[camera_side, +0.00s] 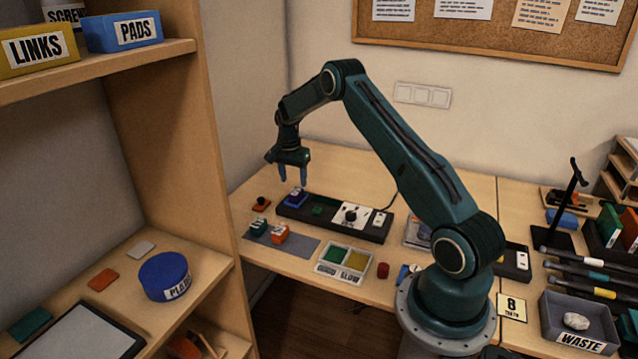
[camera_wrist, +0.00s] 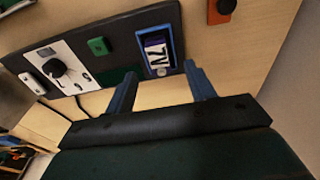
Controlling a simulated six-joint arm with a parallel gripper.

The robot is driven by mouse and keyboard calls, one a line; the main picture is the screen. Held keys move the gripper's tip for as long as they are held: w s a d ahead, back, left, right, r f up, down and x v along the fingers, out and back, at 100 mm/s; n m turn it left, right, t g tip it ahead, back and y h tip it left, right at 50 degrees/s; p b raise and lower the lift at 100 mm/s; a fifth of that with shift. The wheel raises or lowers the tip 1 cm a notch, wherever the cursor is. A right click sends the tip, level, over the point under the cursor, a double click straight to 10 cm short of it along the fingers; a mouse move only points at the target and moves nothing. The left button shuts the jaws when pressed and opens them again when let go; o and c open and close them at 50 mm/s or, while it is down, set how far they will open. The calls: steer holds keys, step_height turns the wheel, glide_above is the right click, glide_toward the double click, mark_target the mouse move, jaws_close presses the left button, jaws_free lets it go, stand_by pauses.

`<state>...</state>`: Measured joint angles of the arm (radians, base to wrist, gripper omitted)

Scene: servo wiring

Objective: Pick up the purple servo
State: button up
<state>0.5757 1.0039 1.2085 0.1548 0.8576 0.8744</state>
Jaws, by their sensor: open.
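The purple servo (camera_side: 297,194) sits in a blue holder at the left end of a black test board (camera_side: 333,219). In the wrist view the purple servo (camera_wrist: 154,46) shows its dark purple body and a white label, inside the blue holder (camera_wrist: 170,73). My gripper (camera_side: 293,177) is above the servo, pointing down, with its blue fingers apart and empty. In the wrist view the fingers of my gripper (camera_wrist: 160,72) lie to either side of the holder's near end. The servo is clear of the fingers.
An orange servo (camera_side: 280,234) and a teal servo (camera_side: 258,226) stand on a grey mat (camera_side: 304,245). A two-part tray (camera_side: 344,283) with green and yellow floors is in front. A small red block with a black knob (camera_side: 261,204) lies left of the board.

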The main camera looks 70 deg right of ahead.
mark_target(296, 191)
steer(key=shift+f, duration=0.15)
steer(key=shift+s+d+f, duration=0.1)
steer(key=shift+d+f, duration=0.1)
steer(key=shift+f, duration=1.05)
steer(key=shift+d+f, duration=0.2)
steer(key=shift+f, duration=1)
steer(key=shift+c, duration=0.4)
steer(key=c, duration=1)
